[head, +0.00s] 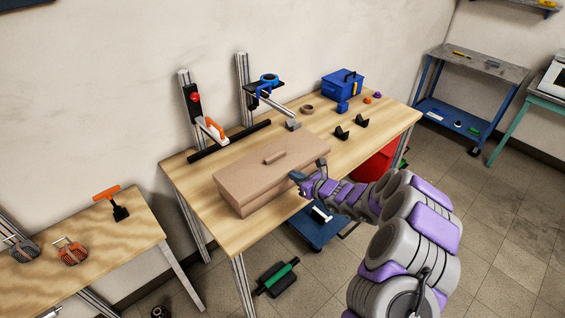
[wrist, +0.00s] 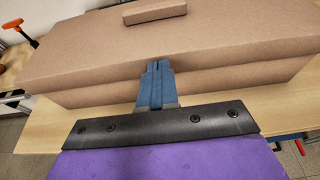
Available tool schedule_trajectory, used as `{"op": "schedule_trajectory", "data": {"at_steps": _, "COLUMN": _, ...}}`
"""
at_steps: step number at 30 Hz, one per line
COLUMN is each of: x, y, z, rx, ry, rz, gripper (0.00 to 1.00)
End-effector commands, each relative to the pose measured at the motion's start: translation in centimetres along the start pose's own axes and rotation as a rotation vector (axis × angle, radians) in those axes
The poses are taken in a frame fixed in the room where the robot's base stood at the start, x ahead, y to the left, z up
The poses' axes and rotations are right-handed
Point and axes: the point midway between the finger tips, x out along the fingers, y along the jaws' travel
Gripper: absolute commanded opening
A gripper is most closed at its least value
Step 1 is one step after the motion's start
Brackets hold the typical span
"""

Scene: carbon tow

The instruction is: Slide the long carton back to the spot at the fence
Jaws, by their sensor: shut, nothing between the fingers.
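The long carton (head: 265,172) is a brown box with a small raised handle on its lid. It lies on the wooden workbench (head: 228,233) near the front edge. A black fence bar (head: 228,141) runs along the back of the bench, with bare wood between it and the carton. My gripper (head: 297,176) is shut and empty at the carton's front side, towards its right end. In the wrist view the shut fingers (wrist: 156,70) point at the front face of the carton (wrist: 90,62).
Metal posts with a red-orange clamp (head: 213,129) stand behind the fence. A tape roll (head: 307,109), black blocks (head: 342,133) and a blue toolbox (head: 343,86) occupy the bench's right part. A red bin (head: 376,162) and a blue cart (head: 318,231) stand below.

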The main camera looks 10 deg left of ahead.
Motion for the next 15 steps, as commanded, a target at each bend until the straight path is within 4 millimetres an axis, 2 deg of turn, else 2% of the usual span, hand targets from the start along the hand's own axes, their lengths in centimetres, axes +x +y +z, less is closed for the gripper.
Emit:
{"op": "schedule_trajectory", "data": {"at_steps": 6, "x": 0.93, "y": -0.1, "z": 0.27, "rx": 0.0, "ry": -0.001, "rz": 0.0, "gripper": 0.0}}
{"op": "schedule_trajectory", "data": {"at_steps": 15, "x": 1.21, "y": 0.01, "z": 0.37, "rx": -0.001, "ry": 0.0, "rz": 0.0, "gripper": 0.0}}
